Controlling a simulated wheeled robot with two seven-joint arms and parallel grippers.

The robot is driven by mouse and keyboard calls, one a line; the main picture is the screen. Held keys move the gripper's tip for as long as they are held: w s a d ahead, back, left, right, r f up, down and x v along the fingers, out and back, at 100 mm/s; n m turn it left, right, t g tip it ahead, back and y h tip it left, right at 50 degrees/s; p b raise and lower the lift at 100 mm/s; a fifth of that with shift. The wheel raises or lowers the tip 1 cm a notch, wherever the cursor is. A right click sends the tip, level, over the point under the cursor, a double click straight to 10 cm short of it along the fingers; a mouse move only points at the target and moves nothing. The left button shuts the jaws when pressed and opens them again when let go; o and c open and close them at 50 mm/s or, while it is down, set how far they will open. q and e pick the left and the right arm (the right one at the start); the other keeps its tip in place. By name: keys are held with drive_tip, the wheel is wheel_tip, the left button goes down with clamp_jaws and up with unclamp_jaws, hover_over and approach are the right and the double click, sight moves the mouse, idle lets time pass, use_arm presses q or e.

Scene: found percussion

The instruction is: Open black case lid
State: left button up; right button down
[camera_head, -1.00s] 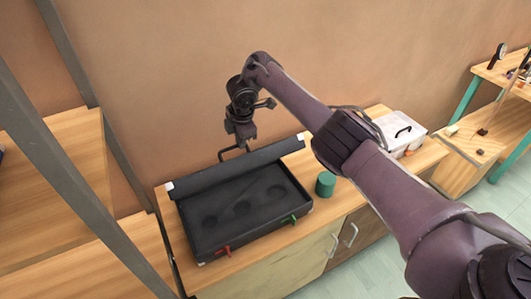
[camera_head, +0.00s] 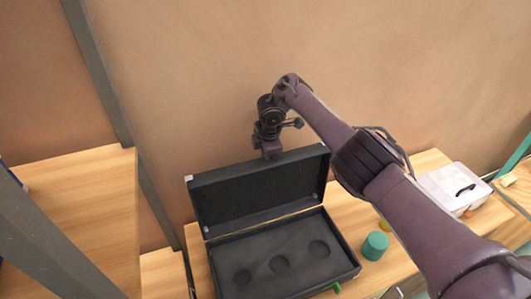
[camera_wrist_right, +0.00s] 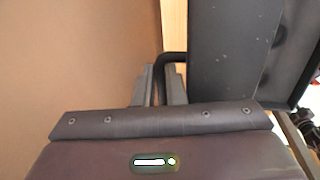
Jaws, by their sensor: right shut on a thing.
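The black case (camera_head: 340,262) stands on the wooden counter, its dark lining with round recesses showing. Its lid (camera_head: 258,188) stands raised at the back edge, inner face toward me. My right gripper (camera_head: 271,152) is at the lid's top edge from behind; its fingertips are hidden there in the head view. In the right wrist view, my right gripper (camera_wrist_right: 160,75) is shut on the thin black handle (camera_wrist_right: 172,58) beside the dark lid (camera_wrist_right: 228,50). A green latch (camera_head: 333,286) shows at the case's front. My left gripper is not in view.
A teal cylinder (camera_head: 376,245) stands on the counter just right of the case. A white box with a black handle (camera_head: 458,188) is further right. A grey post (camera_head: 100,75) and wooden shelf (camera_head: 70,205) are on the left. The plain wall is close behind.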

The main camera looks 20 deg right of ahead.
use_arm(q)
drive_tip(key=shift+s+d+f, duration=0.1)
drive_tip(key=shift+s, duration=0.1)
use_arm(e)
drive_tip(key=shift+f, duration=0.35)
